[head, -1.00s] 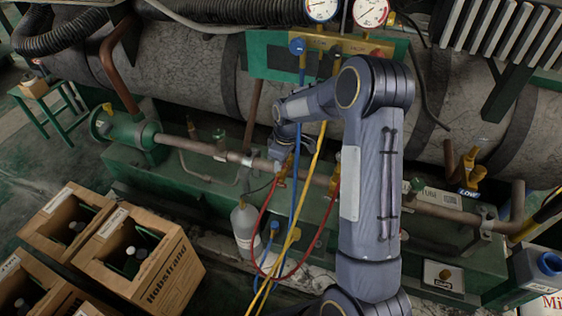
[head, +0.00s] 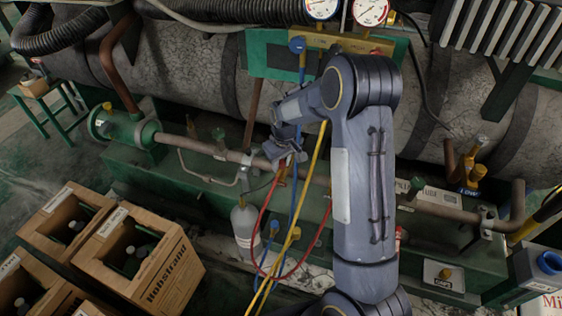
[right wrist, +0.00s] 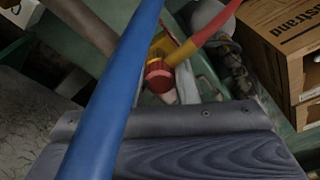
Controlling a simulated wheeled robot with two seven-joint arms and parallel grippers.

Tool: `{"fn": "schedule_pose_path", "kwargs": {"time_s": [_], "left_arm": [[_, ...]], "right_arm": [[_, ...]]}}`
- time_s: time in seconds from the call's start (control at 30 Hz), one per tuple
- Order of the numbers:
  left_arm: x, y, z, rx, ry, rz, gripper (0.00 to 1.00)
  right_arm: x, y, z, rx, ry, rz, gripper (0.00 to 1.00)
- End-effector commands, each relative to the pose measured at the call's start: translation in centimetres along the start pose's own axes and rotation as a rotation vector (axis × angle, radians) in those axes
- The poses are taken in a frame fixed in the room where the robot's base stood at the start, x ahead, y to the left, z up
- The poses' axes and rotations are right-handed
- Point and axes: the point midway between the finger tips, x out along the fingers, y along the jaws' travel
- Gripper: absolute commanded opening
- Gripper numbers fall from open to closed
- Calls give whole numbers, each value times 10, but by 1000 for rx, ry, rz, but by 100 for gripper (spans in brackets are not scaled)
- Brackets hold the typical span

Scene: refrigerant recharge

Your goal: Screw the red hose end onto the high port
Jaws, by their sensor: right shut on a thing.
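My right gripper (head: 287,157) is over the long pipe in the middle of the head view and is shut on the red hose end (right wrist: 160,76). In the right wrist view the end shows red and brass, with the red hose (right wrist: 212,38) running up to the right. In the head view the red hose (head: 263,215) hangs in a loop below the gripper. The high port cannot be made out for certain; I cannot tell whether the hose end touches it. My left gripper is not in view.
The blue hose (right wrist: 112,95) crosses close in front of the wrist camera. The yellow hose (head: 306,185) hangs beside my right arm. The gauge manifold (head: 325,40) is above. The low port (head: 476,174) is at right.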

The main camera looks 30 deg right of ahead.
Motion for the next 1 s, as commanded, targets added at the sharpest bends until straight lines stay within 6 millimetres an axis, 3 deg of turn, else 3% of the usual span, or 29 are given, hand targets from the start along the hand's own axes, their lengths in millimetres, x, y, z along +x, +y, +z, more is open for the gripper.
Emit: {"fn": "schedule_pose_path", "kwargs": {"time_s": [0.13,0.43,0.7,1.0], "left_arm": [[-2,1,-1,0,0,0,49],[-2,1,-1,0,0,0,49],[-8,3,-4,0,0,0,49],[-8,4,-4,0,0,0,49]], "right_arm": [[0,0,-1,129,2,17,5],[0,0,-1,157,2,20,5],[0,0,-1,440,2,54,5],[1,-1,-1,467,1,56,5]]}}
